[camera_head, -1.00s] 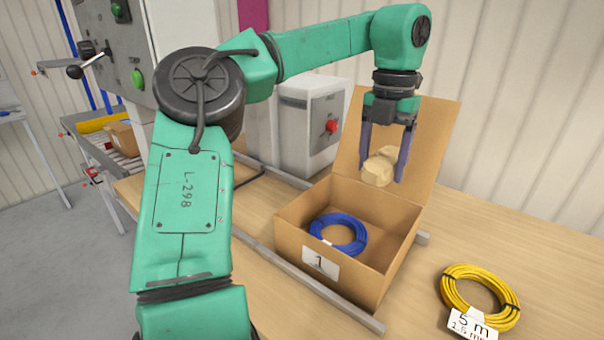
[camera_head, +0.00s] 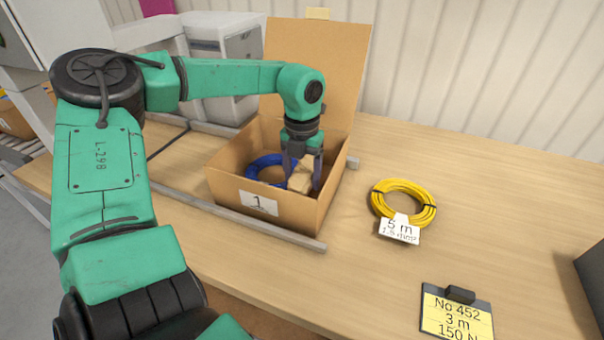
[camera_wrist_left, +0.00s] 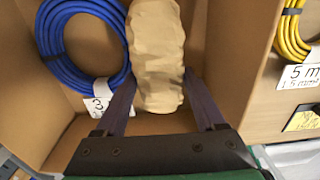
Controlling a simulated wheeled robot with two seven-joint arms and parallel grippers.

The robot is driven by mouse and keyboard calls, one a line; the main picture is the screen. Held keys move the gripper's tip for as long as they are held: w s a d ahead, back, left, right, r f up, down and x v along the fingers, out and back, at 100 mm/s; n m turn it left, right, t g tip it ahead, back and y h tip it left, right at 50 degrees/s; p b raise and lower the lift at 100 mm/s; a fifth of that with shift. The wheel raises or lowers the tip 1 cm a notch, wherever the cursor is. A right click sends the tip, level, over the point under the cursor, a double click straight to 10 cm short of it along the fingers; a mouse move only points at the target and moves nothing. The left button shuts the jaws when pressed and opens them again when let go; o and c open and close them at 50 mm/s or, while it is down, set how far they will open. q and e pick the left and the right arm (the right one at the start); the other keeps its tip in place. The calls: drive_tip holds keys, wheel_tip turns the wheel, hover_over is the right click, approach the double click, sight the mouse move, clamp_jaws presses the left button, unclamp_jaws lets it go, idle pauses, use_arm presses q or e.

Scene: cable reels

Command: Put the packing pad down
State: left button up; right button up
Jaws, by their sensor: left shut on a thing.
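The packing pad (camera_head: 299,181) is a crumpled tan paper bundle. My left gripper (camera_head: 303,180) points down inside the open cardboard box (camera_head: 228,192) and is shut on the pad, near the box's right side. In the left wrist view the pad (camera_wrist_left: 157,55) sits between the two fingers (camera_wrist_left: 160,95). A blue cable coil (camera_head: 262,166) with a white tag lies in the box, left of the pad; it also shows in the left wrist view (camera_wrist_left: 52,45). Whether the pad touches the box floor I cannot tell. My right gripper is not in view.
The box lid (camera_head: 318,70) stands open at the back. A yellow cable coil (camera_head: 404,198) with a "5 m" tag lies on the table right of the box. A metal rail (camera_head: 240,222) runs along the box front.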

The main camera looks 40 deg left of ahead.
sight(302, 173)
use_arm(q)
drive_tip(key=shift+f+b, duration=0.25)
drive_tip(key=shift+b, duration=0.15)
drive_tip(key=o, duration=1.3)
wheel_tip(302, 173, up, 13)
drive_tip(key=shift+f, duration=0.15)
